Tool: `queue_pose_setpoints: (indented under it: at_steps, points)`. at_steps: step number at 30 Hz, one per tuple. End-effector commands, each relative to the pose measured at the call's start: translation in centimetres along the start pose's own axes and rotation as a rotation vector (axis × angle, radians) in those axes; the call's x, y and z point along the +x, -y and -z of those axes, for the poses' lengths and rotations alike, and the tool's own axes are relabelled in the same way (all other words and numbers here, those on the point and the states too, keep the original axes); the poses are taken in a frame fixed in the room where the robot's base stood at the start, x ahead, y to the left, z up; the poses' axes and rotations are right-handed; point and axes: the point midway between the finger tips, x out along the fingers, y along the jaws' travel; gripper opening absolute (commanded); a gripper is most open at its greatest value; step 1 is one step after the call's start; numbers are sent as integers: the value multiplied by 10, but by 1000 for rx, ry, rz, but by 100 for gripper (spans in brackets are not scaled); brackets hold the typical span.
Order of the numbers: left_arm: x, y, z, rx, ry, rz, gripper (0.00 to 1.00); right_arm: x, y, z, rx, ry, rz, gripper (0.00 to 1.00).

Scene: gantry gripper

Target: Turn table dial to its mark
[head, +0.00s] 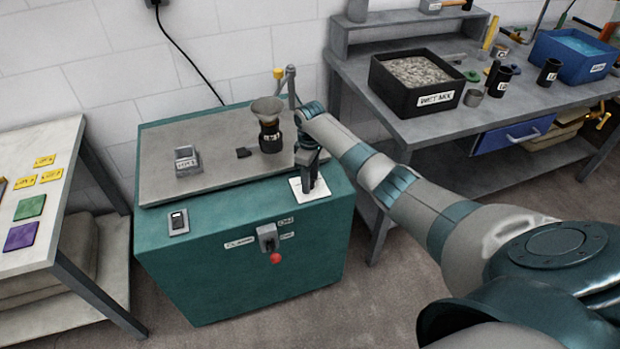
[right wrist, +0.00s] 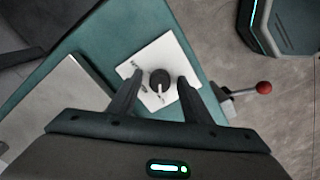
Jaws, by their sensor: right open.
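The table dial is a small dark round knob (right wrist: 159,78) on a white square plate (right wrist: 172,52) in the right wrist view. A white pointer line runs from the knob toward the bottom of that view. Small dark print shows on the plate, but I cannot make out which part is the mark. My right gripper (right wrist: 159,84) is open, with one finger on each side of the knob; I cannot tell whether they touch it. In the head view the right gripper (head: 308,178) points down over the plate (head: 321,189) and hides the knob. My left gripper is not in view.
The plate sits on a teal cabinet (head: 205,284) with a grey top slab (head: 215,175). A funnel-topped device (head: 268,125) stands on the slab near my right wrist. A red-knobbed lever (head: 275,258) juts from the cabinet front. A bench with a black bin (head: 417,85) stands right.

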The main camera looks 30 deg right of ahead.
Motion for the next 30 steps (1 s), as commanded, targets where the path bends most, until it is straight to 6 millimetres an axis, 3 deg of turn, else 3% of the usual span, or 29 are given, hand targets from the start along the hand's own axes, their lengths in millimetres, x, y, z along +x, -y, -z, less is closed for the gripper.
queue_pose_setpoints:
  at_steps: [1, 6, 19, 30]
  points:
    - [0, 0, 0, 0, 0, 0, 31, 0, 0, 0, 0, 0, 0, 42]
    - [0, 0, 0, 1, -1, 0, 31, 0, 0, 0, 0, 0, 0, 4]
    - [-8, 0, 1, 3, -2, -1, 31, -2, 0, 0, 47, 0, 1, 4]
    - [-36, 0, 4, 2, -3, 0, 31, -5, 2, 1, 268, -1, 3, 4]
